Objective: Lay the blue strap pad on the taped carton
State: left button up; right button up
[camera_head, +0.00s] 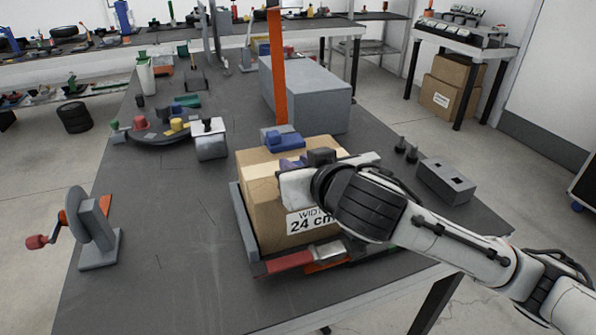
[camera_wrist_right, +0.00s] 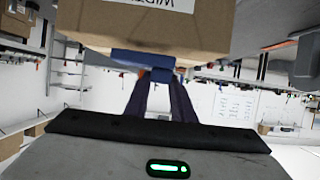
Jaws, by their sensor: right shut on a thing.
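The taped carton (camera_head: 265,215) stands on the bench in a low grey frame (camera_head: 243,232), with a "24 cm" label on its front; part of it also shows at the top of the right wrist view (camera_wrist_right: 145,25). My right gripper (camera_head: 291,161) reaches over the carton from the right, its dark blue fingers shut on the blue strap pad (camera_head: 286,143). In the right wrist view the pad (camera_wrist_right: 143,59) sits between the fingertips (camera_wrist_right: 160,78), by the carton's edge. I cannot tell whether the pad touches the carton. My left gripper is not in view.
An orange post (camera_head: 277,70) and a large grey box (camera_head: 325,100) stand behind the carton. A grey block with holes (camera_head: 445,181) lies to the right, a crank stand (camera_head: 95,230) to the left. A holder with coloured parts (camera_head: 160,130) is back left.

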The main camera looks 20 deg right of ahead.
jog(key=shift+f, duration=0.45)
jog(key=shift+f, duration=0.2)
jog(key=o, duration=1)
jog(key=shift+r, duration=0.25)
jog(key=p+v, duration=1)
jog(key=v, duration=0.2)
jog(key=shift+f+p, duration=0.1)
jog(key=shift+p, duration=0.25)
